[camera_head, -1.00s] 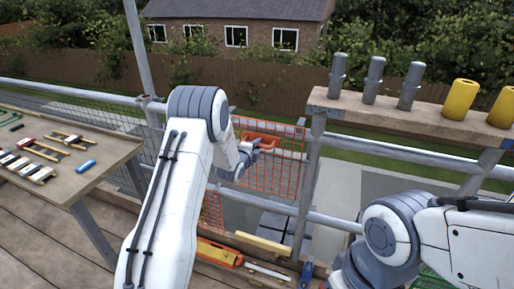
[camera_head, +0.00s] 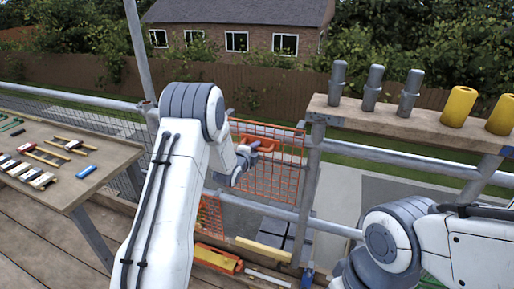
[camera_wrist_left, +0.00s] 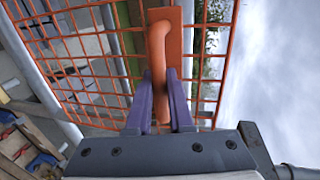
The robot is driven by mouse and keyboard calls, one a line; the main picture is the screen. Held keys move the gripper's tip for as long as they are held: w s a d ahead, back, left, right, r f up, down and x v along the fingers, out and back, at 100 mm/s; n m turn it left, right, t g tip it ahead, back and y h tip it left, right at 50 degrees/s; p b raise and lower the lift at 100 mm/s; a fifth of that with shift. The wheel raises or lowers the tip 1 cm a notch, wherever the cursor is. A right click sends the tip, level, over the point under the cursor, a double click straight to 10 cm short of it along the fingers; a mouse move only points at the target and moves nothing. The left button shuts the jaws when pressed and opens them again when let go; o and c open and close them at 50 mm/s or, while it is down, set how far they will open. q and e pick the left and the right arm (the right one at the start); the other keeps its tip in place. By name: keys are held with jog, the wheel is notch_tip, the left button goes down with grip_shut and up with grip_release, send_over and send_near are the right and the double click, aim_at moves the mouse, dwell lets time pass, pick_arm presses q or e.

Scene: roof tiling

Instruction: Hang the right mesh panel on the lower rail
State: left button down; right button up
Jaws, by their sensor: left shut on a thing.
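An orange mesh panel (camera_head: 285,177) hangs upright beside a grey post in the head view, with an orange handle (camera_head: 262,144) near its top. My left gripper (camera_head: 247,149) is shut on this handle. In the left wrist view its purple fingers (camera_wrist_left: 160,105) close around the orange handle (camera_wrist_left: 158,50), with the mesh (camera_wrist_left: 75,60) behind. The lower rail (camera_head: 335,226) runs behind or beside the panel's lower edge; I cannot tell whether they touch. More orange mesh (camera_head: 210,217) shows lower left, partly hidden by my left arm. My right gripper is out of view; only its arm shows.
A workbench (camera_head: 110,155) with tools stands at the left. A plank shelf (camera_head: 400,117) at the right bears grey and yellow cylinders. An upper rail (camera_head: 400,160) runs below it. An orange level-like tool (camera_head: 217,259) and a yellow block (camera_head: 262,249) lie low in the middle.

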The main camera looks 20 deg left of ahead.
pick_arm(q)
jog(key=s+b, duration=0.2)
jog(key=s, duration=0.6)
jog(key=shift+s+a, duration=0.15)
jog(key=shift+r, duration=0.1)
dwell(0.4)
